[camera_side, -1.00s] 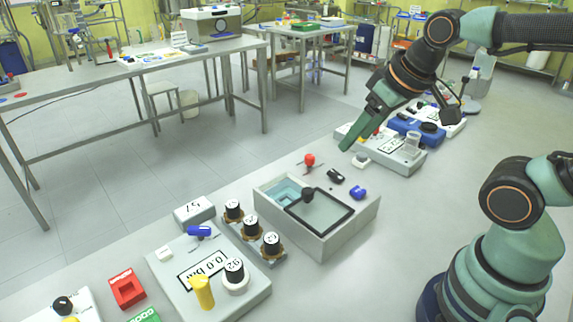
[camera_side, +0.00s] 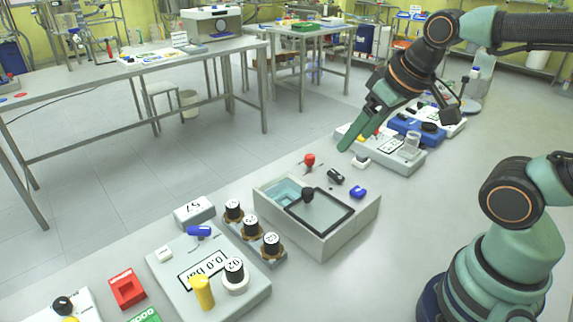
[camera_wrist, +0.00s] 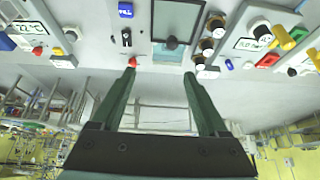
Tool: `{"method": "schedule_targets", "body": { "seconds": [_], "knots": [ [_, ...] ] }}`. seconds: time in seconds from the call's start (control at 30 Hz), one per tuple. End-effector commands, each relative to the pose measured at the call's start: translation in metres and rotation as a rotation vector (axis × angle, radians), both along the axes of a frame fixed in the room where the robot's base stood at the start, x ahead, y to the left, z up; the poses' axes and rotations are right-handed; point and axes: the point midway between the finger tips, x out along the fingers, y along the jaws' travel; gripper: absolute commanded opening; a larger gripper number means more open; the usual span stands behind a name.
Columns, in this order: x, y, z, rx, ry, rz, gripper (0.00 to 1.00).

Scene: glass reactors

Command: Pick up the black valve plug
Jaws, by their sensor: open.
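The black valve plug (camera_side: 336,176) lies at the back end of the grey box with the glass lid, between a red knob (camera_side: 309,160) and a blue plug (camera_side: 357,192). In the wrist view the black valve plug (camera_wrist: 126,38) shows beyond the left fingertip, with a gap between them. My gripper (camera_side: 343,149) is above and behind the plug in the side view, pointing down and left. In the wrist view my gripper (camera_wrist: 160,70) has its two green fingers spread wide with nothing between them.
The grey box (camera_side: 345,232) has a glass lid with a black knob. A white device with a display (camera_side: 405,158) stands close behind my gripper. Several black-capped knobs (camera_side: 251,226) and a panel with a yellow handle (camera_side: 201,291) stand to the front left.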

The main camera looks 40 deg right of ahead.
Motion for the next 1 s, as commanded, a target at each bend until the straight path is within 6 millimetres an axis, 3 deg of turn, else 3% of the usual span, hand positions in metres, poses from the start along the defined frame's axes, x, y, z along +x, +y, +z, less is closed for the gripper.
{"method": "schedule_targets", "body": {
  "seconds": [0.17,0.47,0.7,1.0],
  "knots": [
    [0.009,0.010,-0.002,0.074,0.044,-0.114,0.77],
    [0.042,0.052,-0.018,0.297,0.210,-0.613,0.77],
    [0.066,0.092,-0.044,0.398,0.319,-1.065,0.77],
    [0.081,0.139,-0.086,0.428,0.364,-1.569,0.77]
  ]
}}
